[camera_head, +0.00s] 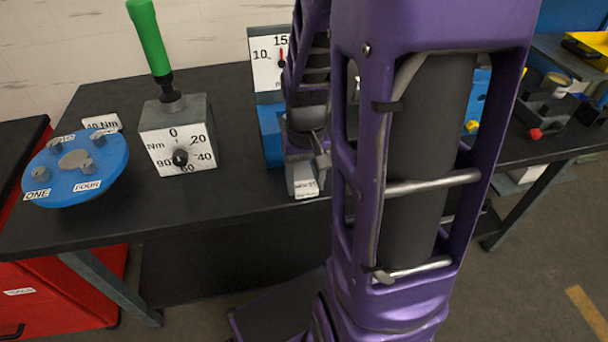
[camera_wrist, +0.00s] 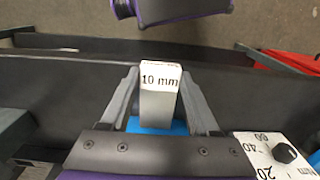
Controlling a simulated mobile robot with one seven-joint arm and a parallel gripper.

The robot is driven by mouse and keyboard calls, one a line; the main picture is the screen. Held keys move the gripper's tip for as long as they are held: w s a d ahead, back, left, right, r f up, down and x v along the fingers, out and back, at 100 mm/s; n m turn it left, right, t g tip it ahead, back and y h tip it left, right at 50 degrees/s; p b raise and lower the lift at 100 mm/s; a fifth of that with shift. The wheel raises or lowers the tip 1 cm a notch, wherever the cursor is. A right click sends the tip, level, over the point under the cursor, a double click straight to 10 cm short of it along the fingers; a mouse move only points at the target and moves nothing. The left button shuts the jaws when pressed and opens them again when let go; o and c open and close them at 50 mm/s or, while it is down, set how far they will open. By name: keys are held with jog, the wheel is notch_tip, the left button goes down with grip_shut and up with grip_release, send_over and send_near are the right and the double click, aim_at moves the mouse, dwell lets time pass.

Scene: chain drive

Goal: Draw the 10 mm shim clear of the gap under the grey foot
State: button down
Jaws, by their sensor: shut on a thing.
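The 10 mm shim (camera_wrist: 159,106) is a pale grey block with a white "10 mm" label, upright in the middle of the wrist view. My gripper (camera_wrist: 160,85) has one finger on each side of it and is shut on it. In the head view the shim's labelled end (camera_head: 306,188) shows below my gripper (camera_head: 308,165), near the bench's front edge. Blue shows beside the shim in the wrist view. I cannot make out the grey foot or its gap; my gripper and arm cover that area, so how far the shim sits in it is hidden.
A dial gauge (camera_head: 267,65) with a blue body stands behind my gripper. Left of it are a dial box (camera_head: 178,145) with a green handle and a blue disc (camera_head: 75,170). The black bench (camera_head: 225,195) has bare room between the dial box and the shim.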

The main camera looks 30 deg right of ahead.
jog(key=shift+s+a, duration=0.2)
jog(key=shift+s, duration=0.4)
jog(key=shift+s+a, duration=0.15)
jog(key=shift+s, duration=0.45)
jog(key=shift+s, duration=0.1)
